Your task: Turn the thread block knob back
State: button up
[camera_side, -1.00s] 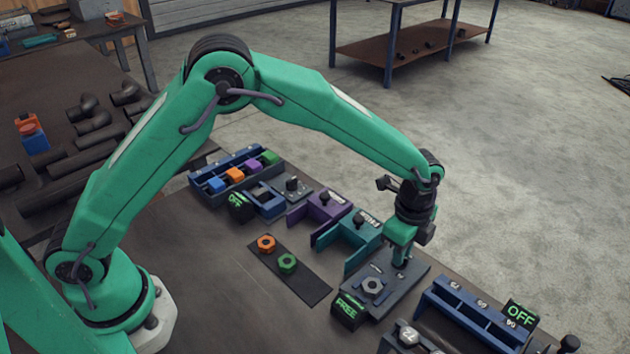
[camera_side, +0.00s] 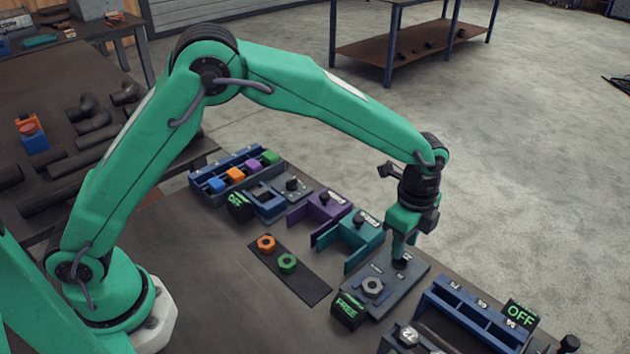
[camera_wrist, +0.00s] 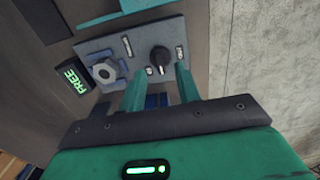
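The thread block is a grey plate (camera_side: 377,300) with a hex nut (camera_side: 372,287) and a black knob (camera_side: 400,264). The wrist view shows the same plate (camera_wrist: 110,45), nut (camera_wrist: 104,70) and knob (camera_wrist: 160,56), with small labels around the knob. A sign (camera_side: 347,311) at the plate's left edge reads FREE in green. My gripper (camera_side: 399,251) is just above the knob, pointing down. In the wrist view, its two fingers (camera_wrist: 160,74) are apart with nothing between them, and the knob shows past their tips. I cannot tell the knob's exact setting.
A teal fixture (camera_side: 351,236) stands close behind the plate. A blue rack (camera_side: 468,312) with an OFF sign (camera_side: 520,315) is to the right. A dark mat (camera_side: 303,286) with an orange and a green nut lies left. The bench left of the mat is clear.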

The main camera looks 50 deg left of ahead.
jog(key=shift+r, duration=2.35)
